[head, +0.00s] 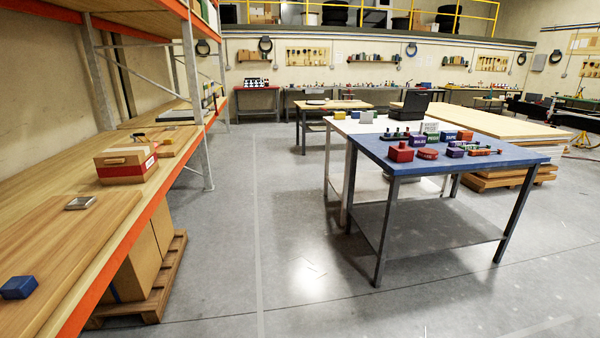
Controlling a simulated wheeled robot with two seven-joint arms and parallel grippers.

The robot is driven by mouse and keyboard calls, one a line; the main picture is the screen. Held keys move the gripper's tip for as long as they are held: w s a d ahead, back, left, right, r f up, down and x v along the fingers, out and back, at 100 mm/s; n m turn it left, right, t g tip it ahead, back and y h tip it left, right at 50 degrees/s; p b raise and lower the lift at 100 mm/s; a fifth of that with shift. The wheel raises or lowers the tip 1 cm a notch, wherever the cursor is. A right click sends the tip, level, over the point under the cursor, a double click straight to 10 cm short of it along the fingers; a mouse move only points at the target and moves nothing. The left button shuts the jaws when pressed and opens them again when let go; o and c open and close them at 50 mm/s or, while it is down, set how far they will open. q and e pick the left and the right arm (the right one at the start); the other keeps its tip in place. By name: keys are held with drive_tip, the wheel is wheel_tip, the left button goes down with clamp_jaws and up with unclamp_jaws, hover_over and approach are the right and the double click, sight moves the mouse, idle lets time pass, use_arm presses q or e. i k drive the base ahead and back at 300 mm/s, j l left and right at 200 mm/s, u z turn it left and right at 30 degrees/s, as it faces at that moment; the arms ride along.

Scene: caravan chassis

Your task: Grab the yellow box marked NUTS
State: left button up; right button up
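I cannot make out a yellow box marked NUTS anywhere in the head view. Several small coloured boxes stand on the blue-topped table (490,168) at right of centre, among them a red box (401,152), a purple box (418,140), a green box (433,138) and a blue box (449,136). Some carry pale lettering too small to read with certainty. Some things at the back of the group are partly hidden by those in front. Neither of my grippers is in view.
A wooden shelf (45,225) with an orange edge runs along the left, holding a cardboard box (126,164) and a small blue box (18,287). A pallet (150,290) with cartons lies beneath. Stacked boards (500,122) stand behind the blue-topped table. The grey floor (290,230) between is clear.

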sight(336, 115)
drive_tip(key=i, duration=7)
drive_tip(key=i+z, duration=0.1)
drive_tip(key=i, duration=0.35)
drive_tip(key=i+j+z, duration=0.15)
drive_tip(key=i, duration=0.35)
drive_tip(key=i+j+z, duration=0.1)
drive_tip(key=i, duration=0.35)
drive_tip(key=i+j+z, duration=0.15)
drive_tip(key=i, duration=0.3)
drive_tip(key=i+j+z, duration=0.1)
drive_tip(key=i+j, duration=0.15)
drive_tip(key=i, duration=0.2)
drive_tip(key=i+j+z, duration=0.15)
drive_tip(key=i, duration=0.3)
drive_tip(key=i+j+z, duration=0.15)
drive_tip(key=z, duration=3.4)
drive_tip(key=k+j, duration=0.6)
drive_tip(key=j, duration=0.15)
